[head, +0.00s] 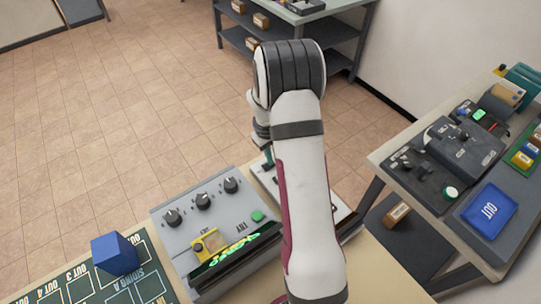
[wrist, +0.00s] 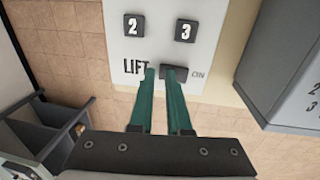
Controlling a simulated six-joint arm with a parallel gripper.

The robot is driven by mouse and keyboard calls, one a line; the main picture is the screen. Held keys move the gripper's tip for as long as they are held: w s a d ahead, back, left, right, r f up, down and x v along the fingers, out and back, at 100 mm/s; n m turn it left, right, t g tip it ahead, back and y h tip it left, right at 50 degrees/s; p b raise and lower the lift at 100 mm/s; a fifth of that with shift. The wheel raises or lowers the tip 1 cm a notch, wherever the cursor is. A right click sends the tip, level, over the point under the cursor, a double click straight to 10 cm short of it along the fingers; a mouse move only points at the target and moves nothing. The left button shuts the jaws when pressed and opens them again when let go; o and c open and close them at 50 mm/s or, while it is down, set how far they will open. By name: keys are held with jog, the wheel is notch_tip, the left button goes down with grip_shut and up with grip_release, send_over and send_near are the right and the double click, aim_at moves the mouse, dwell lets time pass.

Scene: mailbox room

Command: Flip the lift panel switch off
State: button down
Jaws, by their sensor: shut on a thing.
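The lift panel (wrist: 160,45) is a pale plate with "LIFT" lettering and dark "2" and "3" buttons in the wrist view. A small dark switch (wrist: 181,72) sits right of the lettering, with an "ON" mark to its right. My gripper (wrist: 162,73) has two green fingers with their tips at the switch, shut on it with a small gap between them. The fingertips partly cover the switch, and I cannot tell its position. In the head view, my arm hides most of the lift panel (head: 262,178).
A grey box with several knobs (head: 203,200) stands left of my arm. A blue cube (head: 115,254) rests on a dark lettered board at lower left. A side table at right holds a dark control box (head: 450,150) and a blue "OUT" tray (head: 489,210). Tiled floor lies beyond.

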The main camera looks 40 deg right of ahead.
aim_at(265, 166)
jog(key=shift+a+f, duration=0.1)
jog(key=shift+f, duration=0.4)
jog(key=shift+a, duration=0.9)
jog(key=shift+s, duration=0.1)
jog(key=shift+r, duration=0.15)
notch_tip(265, 166, up, 15)
jog(key=shift+w+a+f, duration=0.2)
jog(key=shift+a, duration=0.15)
